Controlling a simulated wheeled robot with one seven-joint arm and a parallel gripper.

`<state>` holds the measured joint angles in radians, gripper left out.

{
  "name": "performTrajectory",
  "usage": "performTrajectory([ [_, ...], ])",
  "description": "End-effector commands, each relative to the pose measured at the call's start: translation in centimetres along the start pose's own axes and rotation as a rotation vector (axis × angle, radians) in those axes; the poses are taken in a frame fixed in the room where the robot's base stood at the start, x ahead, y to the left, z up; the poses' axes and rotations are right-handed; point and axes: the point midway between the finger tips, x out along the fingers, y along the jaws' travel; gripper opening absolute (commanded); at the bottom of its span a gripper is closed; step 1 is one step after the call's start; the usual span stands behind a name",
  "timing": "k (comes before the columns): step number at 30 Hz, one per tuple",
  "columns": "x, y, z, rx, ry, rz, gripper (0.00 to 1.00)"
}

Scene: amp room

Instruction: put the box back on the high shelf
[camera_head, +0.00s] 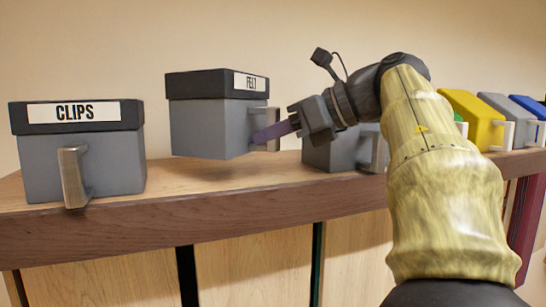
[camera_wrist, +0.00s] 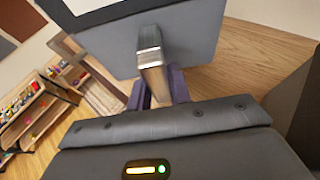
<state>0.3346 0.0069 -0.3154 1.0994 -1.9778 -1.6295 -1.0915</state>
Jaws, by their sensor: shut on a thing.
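The grey box with a dark lid and a "FELT" label (camera_head: 211,126) is held up in the head view, slightly tilted, its underside above the wooden shelf top (camera_head: 190,180). My gripper (camera_head: 270,134) is at its right side, shut on the box's metal handle. In the wrist view the handle (camera_wrist: 151,62) sits between the purple fingers of my gripper (camera_wrist: 158,88), with the grey box body (camera_wrist: 190,38) beyond it. Whether any edge of the box touches the shelf is hard to tell, but a gap shows beneath it.
A grey "CLIPS" box (camera_head: 82,162) stands on the shelf at left. Another grey box (camera_head: 335,152) stands behind my arm at right. Farther right are a yellow box (camera_head: 474,116) and other boxes. Bare shelf lies between the CLIPS box and the grey box behind my arm.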

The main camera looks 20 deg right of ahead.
Motion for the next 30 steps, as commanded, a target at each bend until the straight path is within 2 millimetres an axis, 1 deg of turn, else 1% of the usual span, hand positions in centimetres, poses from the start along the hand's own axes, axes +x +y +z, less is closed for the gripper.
performTrajectory([
  [2, 0.0, 0.0, -0.1, -0.001, -0.002, 0.0, 0.0],
  [5, 0.3, 0.1, -0.8, 0.0, -0.002, 0.001, 0.0],
  [12, 1.2, 0.1, -3.0, 0.001, -0.002, 0.0, 0.0],
  [14, 1.4, 0.1, -3.3, 0.0, -0.002, 0.0, 0.0],
  [27, 1.6, 0.1, -3.9, -0.001, -0.002, 0.0, 0.0],
  [28, 1.6, 0.0, -3.9, 0.0, 0.001, 0.0, 0.24],
  [29, 1.6, 0.0, -3.8, 0.0, 0.001, 0.0, 0.3],
  [30, 1.6, 0.0, -3.8, 0.0, 0.001, 0.0, 0.38],
])
